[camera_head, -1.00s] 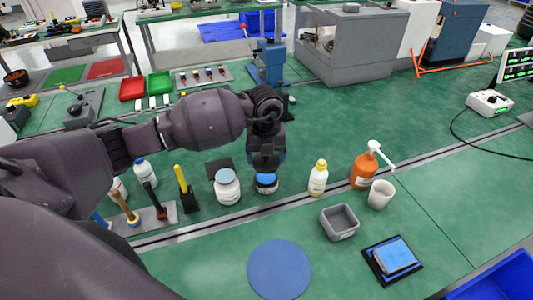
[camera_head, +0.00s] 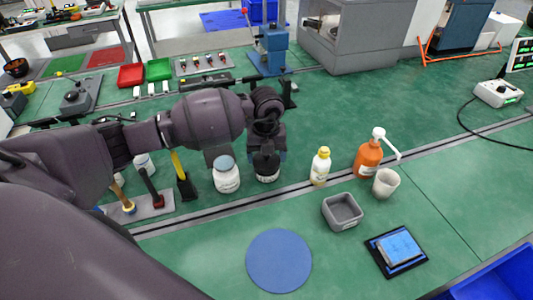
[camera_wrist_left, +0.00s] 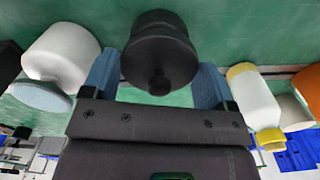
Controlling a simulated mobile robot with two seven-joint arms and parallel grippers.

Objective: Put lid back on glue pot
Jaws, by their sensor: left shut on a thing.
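My left gripper (camera_wrist_left: 158,82) is shut on a black round lid (camera_wrist_left: 160,58), with blue fingers on either side and the lid's knob facing the wrist camera. In the head view the black lid (camera_head: 266,161) sits over the dark glue pot (camera_head: 267,178), whose lower side has a pale label. The lid looks to be on or very close to the pot's mouth; I cannot tell whether it is fully seated. My right gripper is not in view.
A white jar with a blue-grey top (camera_head: 227,177) stands close left of the pot. A yellow-capped bottle (camera_head: 320,167) and an orange pump bottle (camera_head: 367,158) stand to the right. A grey bin (camera_head: 342,211) and a blue round mat (camera_head: 279,261) lie nearer. Tools stand at left.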

